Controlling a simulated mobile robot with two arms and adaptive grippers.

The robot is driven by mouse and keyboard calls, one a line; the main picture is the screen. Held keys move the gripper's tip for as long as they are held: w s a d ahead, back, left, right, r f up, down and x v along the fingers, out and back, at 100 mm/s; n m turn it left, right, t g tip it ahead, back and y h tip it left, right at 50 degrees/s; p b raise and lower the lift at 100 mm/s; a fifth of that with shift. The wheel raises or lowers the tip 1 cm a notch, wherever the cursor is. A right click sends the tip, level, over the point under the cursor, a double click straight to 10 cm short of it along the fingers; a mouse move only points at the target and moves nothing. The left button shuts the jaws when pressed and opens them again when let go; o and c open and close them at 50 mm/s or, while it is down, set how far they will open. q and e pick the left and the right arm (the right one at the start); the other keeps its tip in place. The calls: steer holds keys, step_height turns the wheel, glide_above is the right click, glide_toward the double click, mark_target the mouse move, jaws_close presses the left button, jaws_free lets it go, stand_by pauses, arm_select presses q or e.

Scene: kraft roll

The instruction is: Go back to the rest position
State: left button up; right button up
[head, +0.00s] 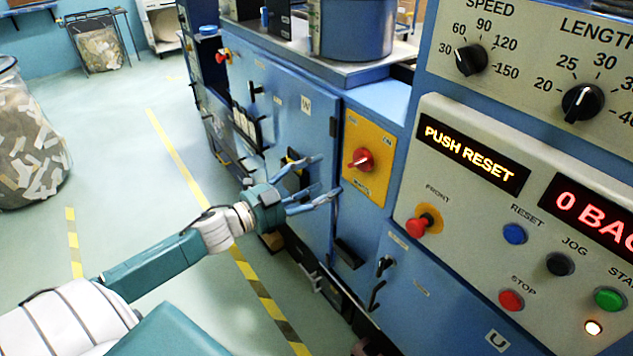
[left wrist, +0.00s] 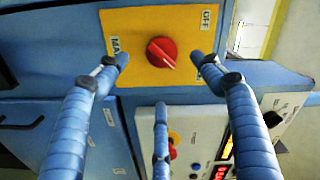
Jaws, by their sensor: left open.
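My left gripper (head: 325,178) is open and empty in front of the blue machine's side. Its fingers point at the red rotary switch (head: 361,160) on a yellow plate (head: 379,144), and a gap seems to lie between them. In the left wrist view the spread blue fingers (left wrist: 162,75) frame the red switch knob (left wrist: 162,52) on its yellow plate (left wrist: 140,20). I cannot tell from these frames whether any finger touches the plate. My right gripper is not in view.
The control panel (head: 470,210) at right reads "PUSH RESET". It carries a blue reset button (head: 514,234), a red stop button (head: 511,300) and a green start button (head: 609,299). A bin of paper scraps (head: 25,140) stands at far left. The floor (head: 110,190) between is clear.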

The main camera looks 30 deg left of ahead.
arm_select(q)
steer(key=shift+s+a, duration=0.15)
steer(key=shift+s, duration=0.2)
stand_by(0.3)
